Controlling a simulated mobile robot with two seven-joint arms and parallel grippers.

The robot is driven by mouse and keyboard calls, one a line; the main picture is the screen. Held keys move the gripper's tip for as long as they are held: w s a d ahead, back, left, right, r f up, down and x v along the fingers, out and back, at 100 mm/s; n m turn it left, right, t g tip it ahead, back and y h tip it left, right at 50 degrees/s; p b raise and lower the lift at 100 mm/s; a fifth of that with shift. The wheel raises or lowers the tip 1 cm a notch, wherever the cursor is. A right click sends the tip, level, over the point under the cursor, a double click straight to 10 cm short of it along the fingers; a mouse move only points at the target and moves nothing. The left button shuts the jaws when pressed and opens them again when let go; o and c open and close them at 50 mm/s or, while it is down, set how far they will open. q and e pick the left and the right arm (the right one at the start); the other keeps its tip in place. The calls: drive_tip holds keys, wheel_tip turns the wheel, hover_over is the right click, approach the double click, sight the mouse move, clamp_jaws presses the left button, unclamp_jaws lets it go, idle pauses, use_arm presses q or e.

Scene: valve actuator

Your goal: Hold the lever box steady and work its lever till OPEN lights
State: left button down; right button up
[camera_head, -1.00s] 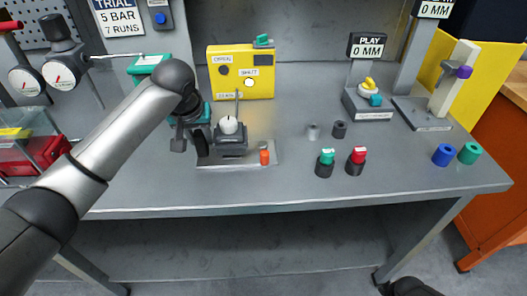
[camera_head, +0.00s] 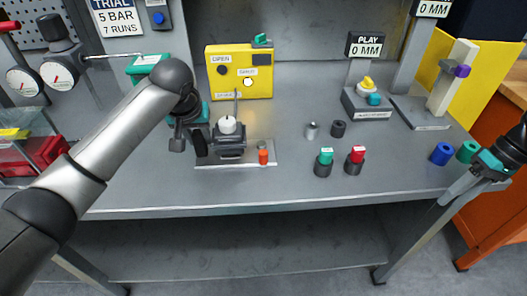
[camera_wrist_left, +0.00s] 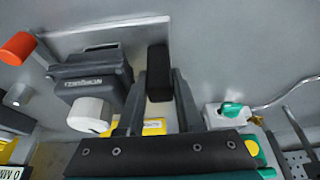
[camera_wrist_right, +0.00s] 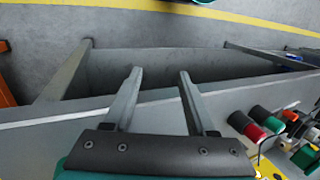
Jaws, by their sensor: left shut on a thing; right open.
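My left gripper (camera_wrist_left: 160,85) is shut on a black upright post (camera_wrist_left: 158,70) beside the box (camera_wrist_left: 88,78); the post also shows in the head view (camera_head: 200,143). The yellow panel (camera_head: 262,89) behind has an OPEN lamp (camera_head: 221,70), dark, and a SHUT lamp (camera_head: 248,82), lit white. My right gripper (camera_wrist_right: 160,72) is open and empty near the table's right front edge.
The front middle of the table is clear.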

drive_tip(key=w+a+r+m+t, duration=0.1)
drive_tip(key=w+a+r, duration=0.1)
drive_tip(key=w, duration=0.2)
drive_tip(key=w+a+r+m+t+h, duration=0.1)
drive_tip(key=w+a+r+m, duration=0.1)
drive_tip(key=w+r, duration=0.1)
drive_tip(key=w+a+r+m+t+h, duration=0.1)
drive_tip(key=w+a+r, duration=0.1)
drive_tip(key=w+r, duration=0.1)
drive_tip(key=shift+w+a+m, duration=0.3)
drive_tip(key=shift+w+a, duration=0.1)
drive_tip(key=shift+w, duration=0.45)
drive_tip(key=w+a+r+m+t+h, duration=0.2)
drive_tip(key=w+a+r+m+t, duration=0.55)
drive_tip(key=w+a, duration=0.35)
drive_tip(key=m+g+y, duration=0.4)
drive_tip(key=m+y, duration=0.2)
drive_tip(key=m, duration=0.9)
approach(264, 153)
drive_tip(key=shift+t, duration=0.25)
drive_tip(key=x, duration=1)
drive_tip(key=shift+s+f, duration=0.1)
drive_tip(key=shift+f, duration=0.1)
